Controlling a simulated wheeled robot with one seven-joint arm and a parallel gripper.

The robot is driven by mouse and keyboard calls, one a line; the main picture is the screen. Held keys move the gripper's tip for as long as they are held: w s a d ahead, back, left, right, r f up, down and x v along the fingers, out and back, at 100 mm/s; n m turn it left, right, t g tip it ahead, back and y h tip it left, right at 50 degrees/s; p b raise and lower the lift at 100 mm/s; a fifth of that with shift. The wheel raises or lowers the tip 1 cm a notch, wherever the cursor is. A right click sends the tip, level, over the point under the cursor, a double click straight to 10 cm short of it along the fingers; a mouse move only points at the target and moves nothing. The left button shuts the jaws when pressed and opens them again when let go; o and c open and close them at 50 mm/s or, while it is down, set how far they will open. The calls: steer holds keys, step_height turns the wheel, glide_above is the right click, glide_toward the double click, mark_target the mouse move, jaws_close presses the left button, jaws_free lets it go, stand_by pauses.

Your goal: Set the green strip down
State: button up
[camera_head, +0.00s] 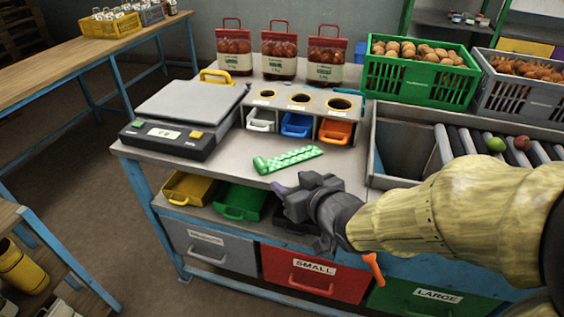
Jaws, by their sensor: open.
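The green strip (287,160) lies flat on the grey table top (212,173), slightly tilted in the picture. It is pale green with a patterned surface and a darker green bent end at its left. My gripper (281,189) is at the table's front edge, just below the strip in the picture and apart from it. It is dark and open, with nothing seen between its fingers. My sleeved arm reaches in from the right. The far finger and part of the gripper are hard to make out.
A scale (178,118) stands left of the strip. A sorter with white, blue and orange small trays (297,123) is behind it. A metal trough with rollers (400,150) is at the right. Red-topped sacks (279,52) and a green crate (418,84) stand at the back.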

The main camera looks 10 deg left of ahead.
steer(key=w+p, duration=0.1)
steer(key=w+a+p, duration=0.1)
steer(key=p, duration=0.1)
steer(key=w+a+p, duration=0.1)
steer(key=p, duration=0.1)
steer(key=shift+a+f, duration=0.25)
steer(key=p, duration=0.2)
steer(key=shift+w+a+f+p, duration=0.1)
steer(key=shift+f+p, duration=0.1)
steer(key=shift+p, duration=0.2)
steer(key=shift+f+p, duration=0.25)
steer(key=shift+p, duration=0.95)
glide_toward(262, 164)
steer(key=x, duration=0.4)
steer(key=shift+w+a+r+p, duration=0.1)
steer(key=shift+a+r+p, duration=0.1)
steer(key=shift+p, duration=0.1)
steer(key=shift+f+p+x, duration=0.1)
steer(key=shift+p+x, duration=0.2)
steer(key=shift+x, duration=1)
steer(key=shift+f+p+x, duration=0.15)
steer(key=shift+p+x, duration=0.15)
steer(key=shift+x, duration=1)
steer(key=shift+d, duration=0.1)
